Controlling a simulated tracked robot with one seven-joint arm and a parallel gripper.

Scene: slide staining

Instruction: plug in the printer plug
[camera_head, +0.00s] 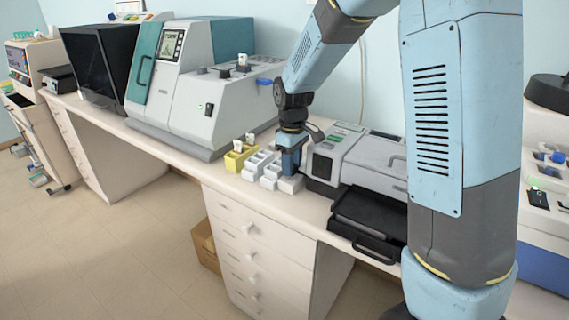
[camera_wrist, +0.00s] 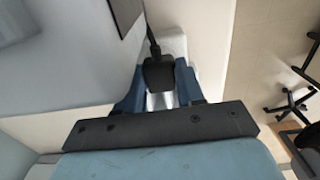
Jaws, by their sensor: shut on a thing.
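My gripper (camera_head: 290,162) points down at the bench, just left of the printer (camera_head: 376,160). In the wrist view my gripper (camera_wrist: 158,88) is shut on a black plug (camera_wrist: 158,72) between its two blue fingers. A black cable (camera_wrist: 151,38) runs from the plug toward the top of that view. A small white block (camera_head: 291,184), perhaps the socket, sits on the bench under the fingers; a white block also shows behind the plug in the wrist view (camera_wrist: 174,44). The plug is hidden in the head view, and I cannot tell whether its pins touch the block.
White racks (camera_head: 259,164) and a yellow rack (camera_head: 238,158) stand close on the left of my gripper. A large grey and teal machine (camera_head: 200,85) is behind them. A black tray (camera_head: 370,214) sticks out from the printer. The bench's front edge (camera_head: 245,188) is near.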

